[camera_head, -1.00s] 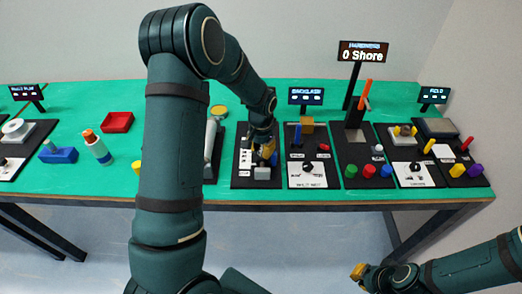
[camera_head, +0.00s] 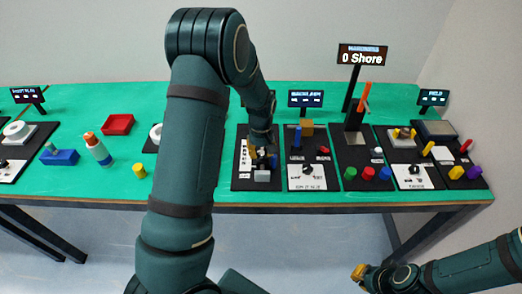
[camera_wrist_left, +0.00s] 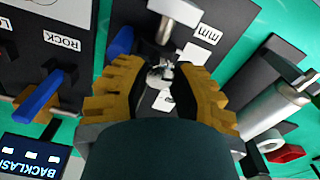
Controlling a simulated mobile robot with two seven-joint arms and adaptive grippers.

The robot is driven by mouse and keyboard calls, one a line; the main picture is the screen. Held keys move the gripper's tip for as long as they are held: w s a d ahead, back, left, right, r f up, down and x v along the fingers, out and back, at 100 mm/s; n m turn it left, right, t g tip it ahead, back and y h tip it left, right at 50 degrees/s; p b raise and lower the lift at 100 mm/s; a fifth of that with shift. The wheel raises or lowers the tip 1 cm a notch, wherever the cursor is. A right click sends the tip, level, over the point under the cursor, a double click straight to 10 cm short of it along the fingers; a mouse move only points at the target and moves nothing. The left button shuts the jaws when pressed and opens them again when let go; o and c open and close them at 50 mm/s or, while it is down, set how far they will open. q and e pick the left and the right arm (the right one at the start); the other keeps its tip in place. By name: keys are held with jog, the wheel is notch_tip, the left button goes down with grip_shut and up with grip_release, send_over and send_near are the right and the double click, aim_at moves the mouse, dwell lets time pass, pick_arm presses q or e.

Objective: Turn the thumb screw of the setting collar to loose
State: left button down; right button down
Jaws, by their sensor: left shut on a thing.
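The setting collar is mostly hidden by the fingers, and I cannot read how far the screw is turned. A silver block with a post (camera_wrist_left: 172,12) stands just beyond. My right gripper (camera_head: 359,272) is at the lower right, away from the table; its opening is unclear.
Blue levers (camera_wrist_left: 40,105) stand close to the fingers in the left wrist view. A silver cylinder (camera_wrist_left: 272,108) lies on the other side. The neighbouring board (camera_head: 318,158) holds a dial and small blocks. A red tray (camera_head: 118,124) stands farther left on the green table.

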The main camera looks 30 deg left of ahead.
aim_at(261, 153)
pick_arm(q)
jog(key=shift+n, duration=0.6)
jog(key=c, duration=0.7)
grip_release()
jog(key=shift+c, duration=0.2)
notch_tip(261, 153, up, 12)
jog(key=shift+s+f, duration=0.1)
